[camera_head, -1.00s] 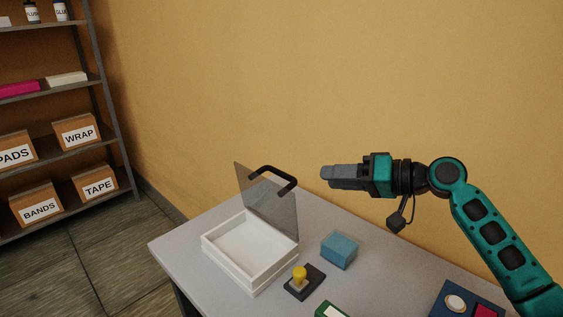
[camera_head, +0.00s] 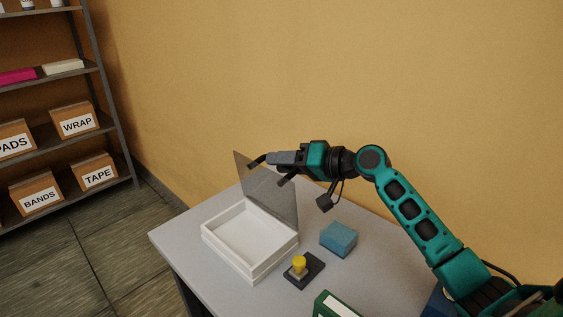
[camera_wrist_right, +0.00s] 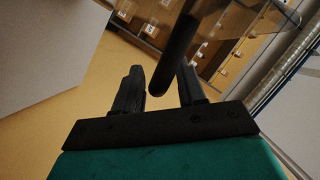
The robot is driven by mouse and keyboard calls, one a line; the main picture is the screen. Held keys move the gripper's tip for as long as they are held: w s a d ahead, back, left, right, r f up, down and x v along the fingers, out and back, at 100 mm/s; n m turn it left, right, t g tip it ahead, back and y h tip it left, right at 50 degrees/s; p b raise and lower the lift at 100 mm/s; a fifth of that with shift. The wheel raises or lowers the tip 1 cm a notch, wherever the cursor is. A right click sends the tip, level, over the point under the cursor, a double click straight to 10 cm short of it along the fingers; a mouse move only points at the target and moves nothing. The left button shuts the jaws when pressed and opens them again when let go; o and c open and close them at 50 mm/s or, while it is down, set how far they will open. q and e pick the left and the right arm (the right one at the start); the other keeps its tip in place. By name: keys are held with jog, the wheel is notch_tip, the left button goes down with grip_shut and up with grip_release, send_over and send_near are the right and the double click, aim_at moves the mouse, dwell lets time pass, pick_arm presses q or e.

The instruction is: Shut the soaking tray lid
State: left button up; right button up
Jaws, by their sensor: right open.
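The white soaking tray (camera_head: 250,263) sits on the grey table, open and seemingly empty. Its grey see-through lid (camera_head: 272,203) stands raised at the tray's back right side. The lid's black handle (camera_head: 257,160) is partly hidden behind my right gripper (camera_head: 270,158). In the right wrist view the handle's dark bar (camera_wrist_right: 176,55) reaches between the two fingers of the right gripper (camera_wrist_right: 163,88). My left gripper is not in view.
A blue block (camera_head: 338,239) and a yellow knob on a dark base (camera_head: 300,268) stand right of the tray. A green item (camera_head: 333,306) lies at the front. A shelf with labelled boxes (camera_head: 74,122) stands at the left. The wall is behind the table.

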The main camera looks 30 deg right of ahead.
jog(key=shift+w+a, duration=0.2)
jog(key=shift+w, duration=0.05)
jog(key=shift+c, duration=0.4)
grip_shut()
